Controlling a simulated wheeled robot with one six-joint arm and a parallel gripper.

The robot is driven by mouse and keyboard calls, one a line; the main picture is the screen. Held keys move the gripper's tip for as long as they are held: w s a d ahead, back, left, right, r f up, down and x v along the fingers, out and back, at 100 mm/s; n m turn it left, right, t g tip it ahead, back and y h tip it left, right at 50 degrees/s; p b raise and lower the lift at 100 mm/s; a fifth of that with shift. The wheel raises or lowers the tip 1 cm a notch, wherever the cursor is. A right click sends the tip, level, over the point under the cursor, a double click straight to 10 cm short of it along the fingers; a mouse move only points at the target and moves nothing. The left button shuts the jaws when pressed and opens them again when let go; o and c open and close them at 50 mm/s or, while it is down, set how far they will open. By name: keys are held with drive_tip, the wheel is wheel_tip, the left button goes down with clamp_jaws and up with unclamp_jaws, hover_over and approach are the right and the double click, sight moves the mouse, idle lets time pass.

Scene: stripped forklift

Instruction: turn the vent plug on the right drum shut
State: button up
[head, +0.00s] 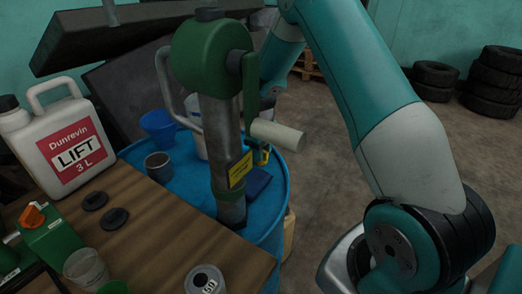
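A blue drum (180,183) stands in the middle, partly covered by a wooden board and by a green and grey hand pump (208,60) that rises in front of it. It is the only drum I can make out. I cannot make out a vent plug on its top; the pump may hide it. My teal arm comes from the lower right, bends at the top of the picture and runs down behind the pump.
The pump's pale handle (278,135) sticks out right. A blue cup (157,126), a grey cup (158,167) and a dark blue item (258,181) are on the drum. A white jug (62,145) and black discs (95,201) are on the board (165,225). Floor is open at right, before stacked tyres (494,82).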

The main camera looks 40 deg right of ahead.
clamp_jaws()
drive_tip(key=shift+m, duration=0.5)
drive_tip(key=m, duration=0.3)
drive_tip(key=shift+m, duration=0.4)
drive_tip(key=m, duration=0.4)
drive_tip(key=shift+m, duration=0.3)
drive_tip(key=m, duration=0.4)
drive_tip(key=shift+w+m, duration=0.1)
drive_tip(key=shift+m, duration=2)
